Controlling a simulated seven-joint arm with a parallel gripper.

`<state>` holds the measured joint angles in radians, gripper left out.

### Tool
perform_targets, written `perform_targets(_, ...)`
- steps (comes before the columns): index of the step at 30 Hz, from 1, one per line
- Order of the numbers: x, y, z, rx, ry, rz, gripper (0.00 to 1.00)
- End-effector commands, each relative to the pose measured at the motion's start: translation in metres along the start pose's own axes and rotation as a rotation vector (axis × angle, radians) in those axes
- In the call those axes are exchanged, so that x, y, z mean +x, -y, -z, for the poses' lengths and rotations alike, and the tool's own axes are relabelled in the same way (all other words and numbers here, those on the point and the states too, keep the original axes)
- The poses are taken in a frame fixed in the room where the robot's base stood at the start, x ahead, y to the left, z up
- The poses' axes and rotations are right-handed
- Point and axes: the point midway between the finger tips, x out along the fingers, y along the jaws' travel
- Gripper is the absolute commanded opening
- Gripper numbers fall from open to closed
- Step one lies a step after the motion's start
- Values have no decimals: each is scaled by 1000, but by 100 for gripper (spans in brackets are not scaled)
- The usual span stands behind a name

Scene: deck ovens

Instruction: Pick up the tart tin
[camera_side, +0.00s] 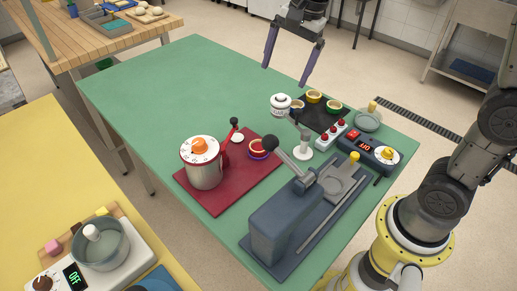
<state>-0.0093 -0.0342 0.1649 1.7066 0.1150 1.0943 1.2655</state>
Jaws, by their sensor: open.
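My gripper (284,76) is open and empty, its two dark fingers pointing down above the back right of the green table (170,90). Several small round tins with coloured rims show, and I cannot tell which is the tart tin. A yellow one (314,96), a green one (333,105) and a blue one (297,104) are on a black mat (316,121), below and right of my gripper. The blue one is partly hidden by a white jar (281,106).
A steel pot with an orange dial (203,163) stands on the red board. A grey lever press (285,222) fills the front. A white box with red buttons (328,135), a dark control box (365,150) and a grey dish (367,121) stand right. The table's back left is clear.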

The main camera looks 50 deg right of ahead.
Motion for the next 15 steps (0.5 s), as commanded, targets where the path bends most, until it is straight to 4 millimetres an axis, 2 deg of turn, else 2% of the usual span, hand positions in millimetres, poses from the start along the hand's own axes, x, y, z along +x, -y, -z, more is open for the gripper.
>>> perform_targets(1, 20, 13, 4, 36, 14, -38, 100)
perform_targets(3, 43, 27, 8, 73, 29, -81, 100)
perform_targets(6, 76, 38, 12, 85, 47, -135, 100)
perform_targets(10, 107, 40, 15, 89, 61, -192, 100)
perform_targets(15, 127, 34, 15, 91, 68, -227, 100)
